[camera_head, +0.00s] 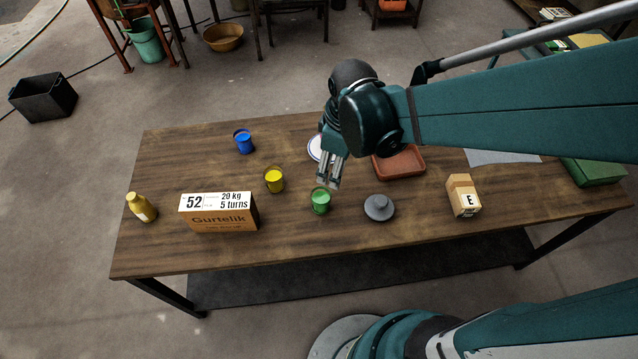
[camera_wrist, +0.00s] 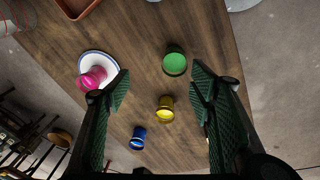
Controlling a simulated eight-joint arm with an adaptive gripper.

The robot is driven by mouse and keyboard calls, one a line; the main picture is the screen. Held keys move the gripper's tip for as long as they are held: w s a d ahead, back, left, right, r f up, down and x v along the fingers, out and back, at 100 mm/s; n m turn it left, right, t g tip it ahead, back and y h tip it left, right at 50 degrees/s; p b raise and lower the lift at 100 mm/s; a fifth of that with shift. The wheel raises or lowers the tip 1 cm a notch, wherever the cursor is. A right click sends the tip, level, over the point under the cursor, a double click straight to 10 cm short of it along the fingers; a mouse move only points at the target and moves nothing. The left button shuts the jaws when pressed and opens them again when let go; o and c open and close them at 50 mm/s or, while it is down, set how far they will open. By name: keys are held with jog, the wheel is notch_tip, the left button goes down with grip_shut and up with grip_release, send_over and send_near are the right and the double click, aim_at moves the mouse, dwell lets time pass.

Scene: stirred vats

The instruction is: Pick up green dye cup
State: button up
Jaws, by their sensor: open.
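The green dye cup (camera_head: 320,202) stands upright on the wooden table, near the middle of its front half. My gripper (camera_head: 328,180) hangs pointing down just above and slightly behind it in the head view. In the wrist view the green cup (camera_wrist: 175,62) shows from above, beyond the fingertips and between their lines, nearer the right finger. My gripper (camera_wrist: 160,85) is open and empty there, with the two green padded fingers wide apart. No contact with the cup shows.
A yellow cup (camera_head: 274,180) and blue cup (camera_head: 244,141) stand to the left. A pink cup (camera_wrist: 95,77) is on a white plate (camera_wrist: 93,60).

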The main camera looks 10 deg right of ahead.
aim_at(321, 195)
jog(key=a+f+n, duration=0.1)
jog(key=f, duration=0.1)
jog(key=a+f+n+g, duration=0.1)
jog(key=f, duration=0.1)
jog(key=a+f+n, duration=0.1)
jog(key=f, duration=0.2)
jog(key=shift+w+a+n+g+b, duration=0.15)
jog(key=shift+w+n+g+b, duration=0.1)
jog(key=shift+n+g+b, duration=0.1)
jog(key=shift+s+a+f+n, duration=0.1)
jog(key=shift+a+f+n, duration=0.25)
jog(key=shift+f, duration=0.35)
jog(key=shift+f+b, duration=0.4)
jog(key=shift+f, duration=0.9)
jog(key=shift+s+d+f+b, duration=0.1)
jog(key=shift+f+b, duration=0.3)
jog(key=shift+f, duration=0.9)
jog(key=shift+s+f+b, duration=0.1)
jog(key=shift+f+b, duration=0.3)
jog(key=shift+f, duration=0.9)
